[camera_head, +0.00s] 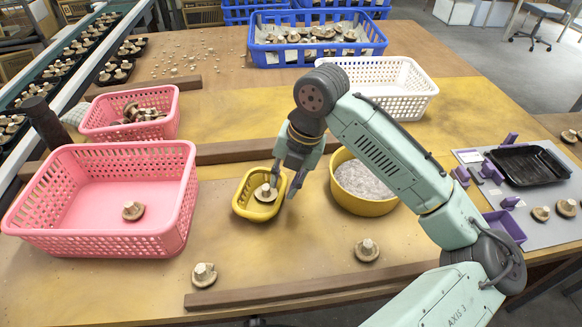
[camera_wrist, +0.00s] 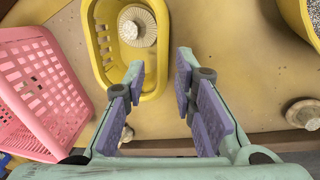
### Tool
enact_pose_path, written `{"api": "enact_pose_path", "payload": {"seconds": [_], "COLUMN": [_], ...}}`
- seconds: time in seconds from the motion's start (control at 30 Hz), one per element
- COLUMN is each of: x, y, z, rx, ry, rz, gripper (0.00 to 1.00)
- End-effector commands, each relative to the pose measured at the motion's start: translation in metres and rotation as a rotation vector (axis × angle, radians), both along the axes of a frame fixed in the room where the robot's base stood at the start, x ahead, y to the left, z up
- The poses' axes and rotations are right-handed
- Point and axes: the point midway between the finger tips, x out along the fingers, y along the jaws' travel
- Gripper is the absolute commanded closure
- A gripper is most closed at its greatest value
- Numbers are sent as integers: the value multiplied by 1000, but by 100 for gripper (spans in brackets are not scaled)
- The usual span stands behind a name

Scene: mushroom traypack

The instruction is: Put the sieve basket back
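The sieve basket (camera_head: 245,208), small and yellow with slotted walls, stands on the table left of the yellow tub and holds one mushroom (camera_head: 265,192). My gripper (camera_head: 284,190) is at the basket's right side, pointing down. In the wrist view, the basket (camera_wrist: 104,66) is upper left of centre with the mushroom (camera_wrist: 137,26) inside. My gripper (camera_wrist: 160,68) is open there, with its left finger over the basket and its right finger outside the right rim. Whether a finger touches the rim cannot be told.
The yellow tub (camera_head: 352,203) with pale grainy contents stands close on the right. Pink baskets (camera_head: 95,240) stand left. A white basket (camera_head: 413,105) and blue crates (camera_head: 262,50) are behind. Dark wooden rails (camera_head: 225,152) cross the table. Loose mushrooms (camera_head: 366,250) lie in front.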

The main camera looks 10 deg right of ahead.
Motion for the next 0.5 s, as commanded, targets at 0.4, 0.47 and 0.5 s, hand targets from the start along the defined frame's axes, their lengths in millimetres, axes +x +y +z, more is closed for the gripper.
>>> {"api": "enact_pose_path", "payload": {"seconds": [0.4,0.47,0.5], "x": [-6,-6,-6], "y": [-14,-15,-15], "z": [58,60,60], "rx": [0,0,0], "ry": [0,0,0], "rz": [0,0,0], "gripper": [75,75,75]}}
